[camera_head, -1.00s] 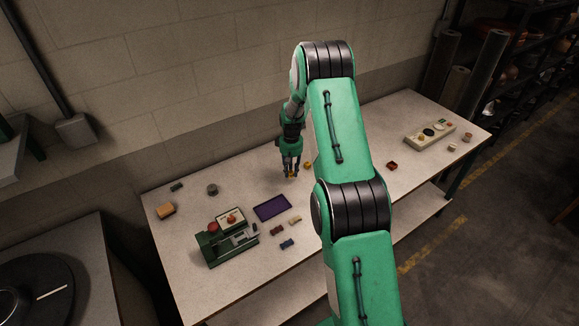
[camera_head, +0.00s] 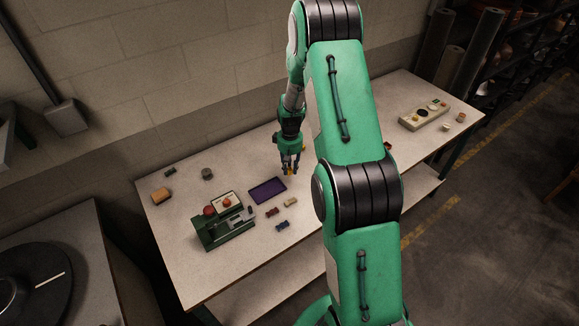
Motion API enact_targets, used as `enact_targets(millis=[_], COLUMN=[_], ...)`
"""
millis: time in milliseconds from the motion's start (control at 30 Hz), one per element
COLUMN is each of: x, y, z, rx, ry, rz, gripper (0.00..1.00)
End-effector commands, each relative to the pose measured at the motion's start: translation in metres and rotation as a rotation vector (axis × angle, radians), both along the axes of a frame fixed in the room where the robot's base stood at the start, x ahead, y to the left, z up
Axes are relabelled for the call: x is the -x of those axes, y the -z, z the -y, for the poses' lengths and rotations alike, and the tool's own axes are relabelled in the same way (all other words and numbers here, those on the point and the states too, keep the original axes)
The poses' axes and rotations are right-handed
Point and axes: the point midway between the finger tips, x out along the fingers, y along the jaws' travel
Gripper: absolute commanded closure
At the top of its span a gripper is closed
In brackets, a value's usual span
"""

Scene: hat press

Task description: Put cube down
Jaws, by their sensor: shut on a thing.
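My gripper (camera_head: 289,172) points down over the work table (camera_head: 215,277), just behind and to the right of a flat purple mat or tray (camera_head: 267,191). It is shut on a small yellow-orange cube (camera_head: 290,173), which shows between the fingertips. I cannot tell whether the cube touches the table or hangs just above it.
A green machine with a red knob (camera_head: 225,221) stands front left. Small blocks, including a blue one (camera_head: 283,225) and a cream one (camera_head: 291,202), lie by the purple piece. My arm hides the table's middle right.

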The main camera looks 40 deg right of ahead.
Motion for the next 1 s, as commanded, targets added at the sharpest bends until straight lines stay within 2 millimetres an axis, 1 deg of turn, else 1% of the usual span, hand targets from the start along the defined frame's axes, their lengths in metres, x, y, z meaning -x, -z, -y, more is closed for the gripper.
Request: enact_targets(millis=[500,667,767,867,1000], x=[0.0,-0.003,-0.008,-0.016,-0.03], y=[0.0,-0.001,-0.001,-0.002,-0.003], z=[0.0,-0.006,-0.016,-0.033,-0.066], rx=[0.0,0.0,0.0,-0.001,-0.001], ry=[0.0,-0.005,-0.011,-0.021,-0.041], rz=[0.0,0.0,0.0,0.0,-0.001], gripper=[0.87,0.87,0.87,0.86,0.86])
